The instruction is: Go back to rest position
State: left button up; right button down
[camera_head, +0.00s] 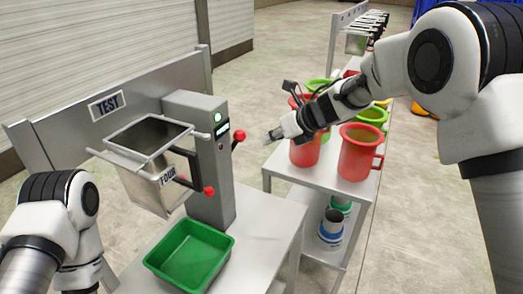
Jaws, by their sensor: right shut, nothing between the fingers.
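My right gripper (272,136) is shut and empty. It points left in the air in front of the red jugs, at the near end of the shelf cart. My right arm comes in from the right edge and reaches across above the cart. My left arm shows at the lower left, with its gripper out of view or hidden.
A grey test machine (209,170) with red knobs and a metal bin (158,185) marked FOUR stands on the left table. A green tray (190,258) lies in front. The cart (325,176) holds red jugs (357,155) and green jugs (373,115). Floor shows between.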

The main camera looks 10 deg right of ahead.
jog(key=s+d+f+m+g+b, duration=0.1)
jog(key=s+f+m, duration=0.4)
jog(key=f, duration=0.6)
jog(key=s+f+m+g, duration=0.25)
jog(key=s+f, duration=0.45)
jog(key=f, duration=0.4)
jog(key=s+d+f+m+g+b, duration=0.1)
jog(key=s+f+m, duration=0.4)
jog(key=f, duration=0.6)
jog(key=s+d+f+m+h, duration=0.1)
jog(key=s+d+f+m, duration=0.1)
jog(key=s+f+m, duration=0.4)
jog(key=s+d+f+m+h, duration=0.15)
jog(key=s+m, duration=0.25)
jog(key=s, duration=0.4)
jog(key=s+d+m+g+h, duration=0.1)
jog(key=s+d+m, duration=0.3)
jog(key=m, duration=0.6)
jog(key=s+d+f+m+g+h, duration=0.1)
jog(key=s+d+m+h, duration=0.3)
jog(key=s+m, duration=0.5)
jog(key=shift+d+m, duration=0.45)
jog(key=shift+d, duration=0.3)
